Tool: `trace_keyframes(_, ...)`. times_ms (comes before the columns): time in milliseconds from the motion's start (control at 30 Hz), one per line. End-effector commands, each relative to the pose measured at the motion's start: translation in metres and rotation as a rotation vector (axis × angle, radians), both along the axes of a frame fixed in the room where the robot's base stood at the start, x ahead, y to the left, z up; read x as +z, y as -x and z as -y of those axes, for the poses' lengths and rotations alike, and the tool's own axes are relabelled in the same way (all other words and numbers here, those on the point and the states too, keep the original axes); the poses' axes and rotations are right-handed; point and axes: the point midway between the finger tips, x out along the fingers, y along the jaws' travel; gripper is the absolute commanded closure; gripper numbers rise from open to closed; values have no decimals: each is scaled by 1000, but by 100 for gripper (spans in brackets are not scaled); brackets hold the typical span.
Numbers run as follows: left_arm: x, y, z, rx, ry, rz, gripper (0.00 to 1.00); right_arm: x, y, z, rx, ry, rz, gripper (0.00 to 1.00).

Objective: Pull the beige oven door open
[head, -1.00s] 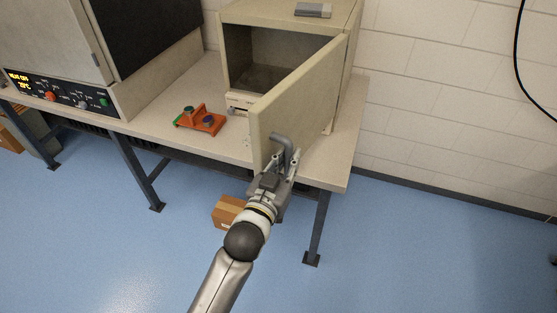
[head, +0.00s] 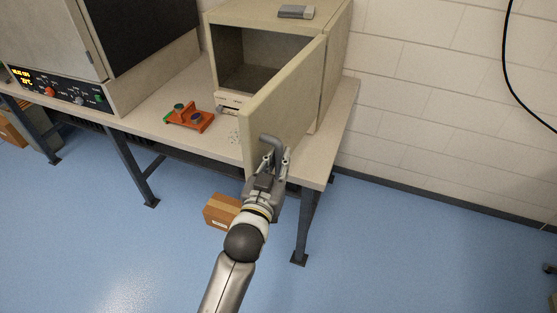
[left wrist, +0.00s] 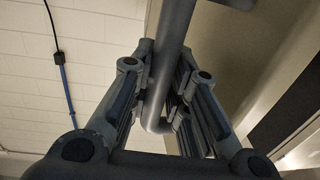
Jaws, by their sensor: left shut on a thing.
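The beige oven (head: 336,75) stands at the right end of the bench, and its dark inside shows. Its beige door (head: 283,98) stands swung out toward me, with its hinge side at the right. The grey bar handle (head: 269,139) is near the door's free edge. My left gripper (head: 271,160) is shut on this handle. In the left wrist view, the handle bar (left wrist: 172,48) runs between the fingers of the left gripper (left wrist: 163,92). The finger pads are partly hidden by the handle and finger links. My right gripper is not in view.
An orange badge press (head: 190,118) sits on the bench (head: 160,125) left of the door. A large oven with a control panel (head: 60,90) stands at the left. A cardboard box (head: 221,210) lies on the floor under the bench.

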Motion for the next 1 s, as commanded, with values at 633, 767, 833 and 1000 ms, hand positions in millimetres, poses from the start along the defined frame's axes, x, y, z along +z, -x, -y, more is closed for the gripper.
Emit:
trace_keyframes(633,0,5,-2,1,0,1,61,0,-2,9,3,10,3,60)
trace_keyframes(767,-1,21,-7,1,1,-1,61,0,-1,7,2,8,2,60)
trace_keyframes(833,-1,33,-11,0,0,-2,61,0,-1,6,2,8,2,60)
trace_keyframes(1000,-1,66,-21,0,-1,-2,61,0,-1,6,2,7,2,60)
